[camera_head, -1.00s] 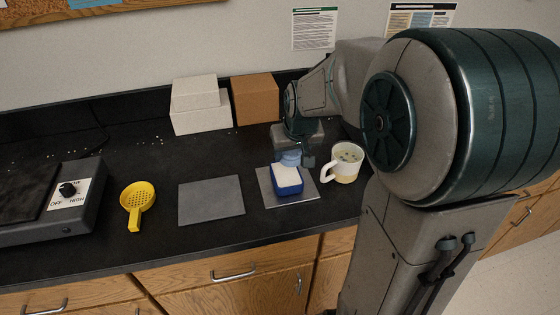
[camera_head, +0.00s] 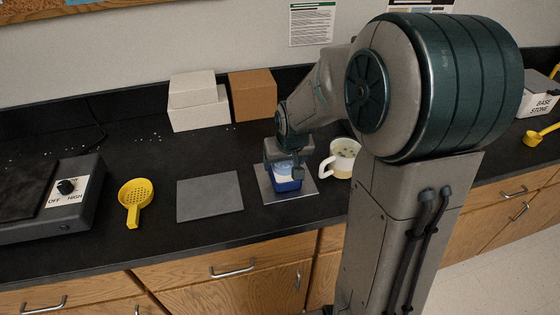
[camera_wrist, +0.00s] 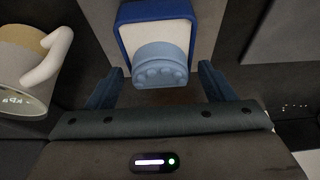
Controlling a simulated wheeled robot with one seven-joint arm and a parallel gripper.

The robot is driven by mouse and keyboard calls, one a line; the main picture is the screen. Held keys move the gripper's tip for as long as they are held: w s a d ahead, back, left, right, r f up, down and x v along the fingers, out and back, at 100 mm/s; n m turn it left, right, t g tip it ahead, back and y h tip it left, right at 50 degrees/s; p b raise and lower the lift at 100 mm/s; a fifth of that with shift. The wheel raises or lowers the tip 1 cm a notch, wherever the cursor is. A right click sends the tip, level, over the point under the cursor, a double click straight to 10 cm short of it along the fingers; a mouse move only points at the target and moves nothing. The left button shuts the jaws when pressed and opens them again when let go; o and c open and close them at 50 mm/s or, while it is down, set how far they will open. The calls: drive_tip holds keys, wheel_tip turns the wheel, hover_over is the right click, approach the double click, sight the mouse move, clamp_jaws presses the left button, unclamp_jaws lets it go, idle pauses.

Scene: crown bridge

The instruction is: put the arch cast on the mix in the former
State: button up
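The former (camera_head: 287,185) is a blue tray filled with white mix (camera_wrist: 157,32), standing on a grey plate at the right of the counter. The light blue arch cast (camera_wrist: 160,66), with a row of tooth bumps, lies over the near part of the mix in the wrist view, covering the former's near edge there. Whether it is pressed in cannot be told. My gripper (camera_wrist: 161,72) is right above the former in the head view. Its two fingers stand either side of the cast, with a narrow gap showing on each side. The gripper partly hides cast and former in the head view.
A cream mug (camera_head: 341,160) stands close right of the former. The grey plate (camera_head: 305,192) is under the former, and another bare grey slab (camera_head: 210,196) lies left. A yellow strainer (camera_head: 135,198), a hot plate (camera_head: 50,205) and boxes (camera_head: 252,96) stand farther off.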

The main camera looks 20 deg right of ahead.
drive_tip(key=shift+r, duration=0.45)
drive_tip(key=v, duration=1)
drive_tip(key=s+a+f+g, duration=0.1)
drive_tip(key=s+f, duration=0.1)
drive_tip(key=s, duration=1.5)
drive_tip(key=shift+a+g, duration=0.2)
drive_tip(key=shift+g, duration=0.1)
